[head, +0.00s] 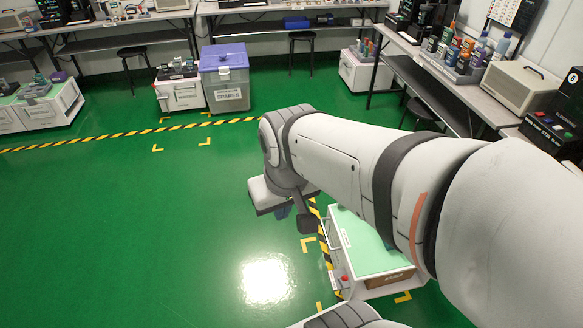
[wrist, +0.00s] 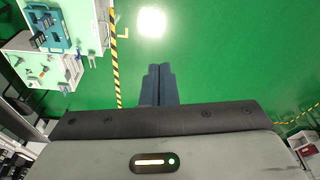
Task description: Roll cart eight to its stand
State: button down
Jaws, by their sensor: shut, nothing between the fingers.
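My gripper (wrist: 159,72) is shut and empty, its dark fingers pressed together over bare green floor in the wrist view. In the head view its fingers (head: 283,211) show small beneath my wrist. A white cart with a green top (head: 366,247) stands at the lower right, partly hidden by my arm. Other white carts stand at the back left (head: 180,97), far left (head: 52,108) and back right (head: 358,76). I cannot read a number eight on any of them. Yellow corner marks (head: 157,149) frame an empty floor patch by the back-left cart.
A grey bin with a purple lid (head: 225,80) stands beside the back-left cart. Striped tape (head: 130,134) crosses the floor. Benches (head: 450,92) line the back and right, with black stools (head: 137,53) near them. The middle-left green floor is clear.

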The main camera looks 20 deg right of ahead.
aim_at(356, 250)
jog(key=z, duration=2.3)
jog(key=k, duration=1.05)
jog(key=u, duration=1.6)
jog(key=i, duration=1)
jog(key=u, duration=0.1)
